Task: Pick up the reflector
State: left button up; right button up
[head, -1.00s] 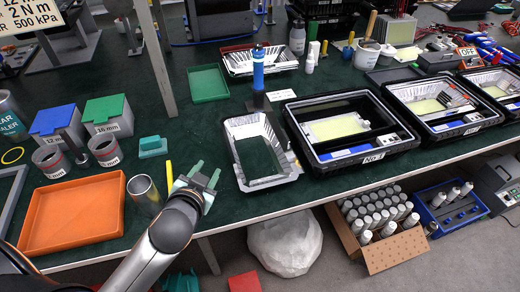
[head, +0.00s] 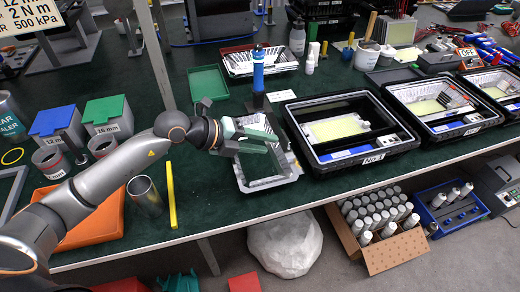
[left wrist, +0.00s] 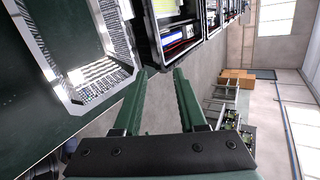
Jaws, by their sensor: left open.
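The reflector (head: 268,183) is a shiny silver tray-like frame with sloping sides and an open middle. It lies on the dark green table left of the nearest black housing. My left gripper (head: 270,141) is open and empty, over the reflector's upper part, and hides some of it in the head view. In the left wrist view the reflector (left wrist: 100,74) is at the left, outside the open fingers (left wrist: 161,74). I cannot tell the height of the fingers above it. My right gripper is not in view.
Black housings (head: 378,158) stand in a row to the right. Another silver reflector (head: 240,63) lies in a red tray at the back. A metal cylinder (head: 145,196) and yellow bar (head: 171,197) are at the front left.

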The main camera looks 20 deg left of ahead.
pick_arm(q)
jog(key=w+a+f+n+g+y, duration=0.1)
jog(key=w+a+f+n+y, duration=0.15)
jog(key=a+y, duration=0.8)
jog(key=shift+w+a+f+m+h, duration=0.1)
jog(key=shift+w+a+f+h, duration=0.4)
jog(key=shift+w+f, duration=0.9)
jog(key=shift+w+a+f+m+h, duration=0.15)
jog(key=shift+w+a+f+h, duration=0.4)
jog(key=shift+f, duration=1.7)
jog(key=shift+w+a+f+m+h, duration=0.1)
jog(key=shift+w+a+f+h, duration=0.4)
jog(key=shift+w+f, duration=0.95)
jog(key=shift+s+d+f, duration=0.15)
jog(key=shift+s+f, duration=0.2)
jog(key=shift+s, duration=0.05)
grip_shut()
